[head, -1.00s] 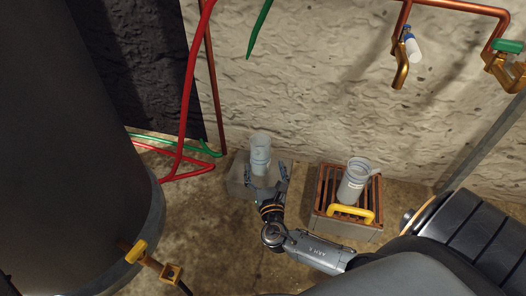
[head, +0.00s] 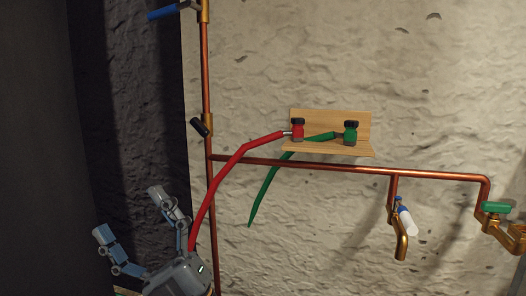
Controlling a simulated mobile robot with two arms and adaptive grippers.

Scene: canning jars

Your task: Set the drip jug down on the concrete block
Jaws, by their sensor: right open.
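My right gripper (head: 133,215) shows at the lower left of the head view. Its two fingers are spread wide, point upward, and hold nothing. It is in front of the dark wall panel, left of the vertical copper pipe. Neither the drip jug nor the concrete block is in view now. My left gripper is not in view.
A vertical copper pipe (head: 205,75) joins a horizontal copper pipe (head: 340,170) along the rough wall. A small wooden shelf (head: 365,135) bears red and green fittings. A red hose (head: 215,185) passes close beside my right gripper. Brass taps (head: 401,245) are at right.

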